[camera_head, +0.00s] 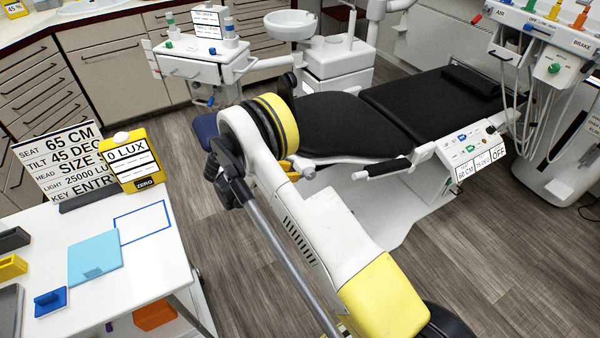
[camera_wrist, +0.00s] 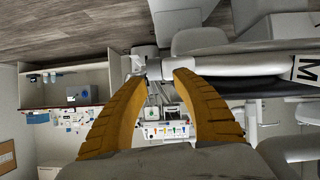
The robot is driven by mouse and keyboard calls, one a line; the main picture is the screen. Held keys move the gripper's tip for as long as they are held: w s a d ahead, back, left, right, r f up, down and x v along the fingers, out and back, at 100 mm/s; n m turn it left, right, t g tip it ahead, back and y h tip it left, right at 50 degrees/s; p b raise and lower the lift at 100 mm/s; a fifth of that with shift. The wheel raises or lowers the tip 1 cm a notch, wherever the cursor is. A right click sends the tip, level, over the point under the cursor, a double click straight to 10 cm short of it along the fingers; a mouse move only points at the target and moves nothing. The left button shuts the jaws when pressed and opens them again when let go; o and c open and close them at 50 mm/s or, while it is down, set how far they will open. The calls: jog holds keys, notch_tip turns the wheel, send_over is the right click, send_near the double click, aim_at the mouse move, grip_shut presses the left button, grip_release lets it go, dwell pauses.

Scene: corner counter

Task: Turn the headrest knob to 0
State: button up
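No knob can be clearly identified as the headrest knob in either view. The dental chair's black seat and back (camera_head: 415,100) lie beyond my arm, with a raised black pad at the far right end. The chair's side panel (camera_head: 478,152) carries small coloured controls and labels that seem to read 60 CM, 75 DEG and OFF. My gripper (camera_wrist: 162,76) shows as two orange fingers, open with a gap and nothing held between them. In the head view my arm hides most of it and the chair's near left end.
A sign (camera_head: 62,165) lists SEAT 65 CM, TILT 45 DEG, HEAD SIZE S and LIGHT 25000 LUX. A yellow meter (camera_head: 130,160) reads 0 LUX on the white table (camera_head: 150,265). An instrument unit (camera_head: 545,40) with hoses stands at upper right. Floor (camera_head: 530,240) is clear at lower right.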

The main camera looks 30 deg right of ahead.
notch_tip(320, 180, up, 6)
jog(key=s+d+r+y+p, duration=0.1)
jog(key=d+y+p, duration=0.2)
jog(key=y, duration=0.4)
jog(key=shift+m+y, duration=0.3)
jog(key=shift+y, duration=0.1)
jog(key=b+x, duration=0.4)
jog(key=x, duration=0.6)
jog(key=shift+f, duration=0.45)
grip_shut()
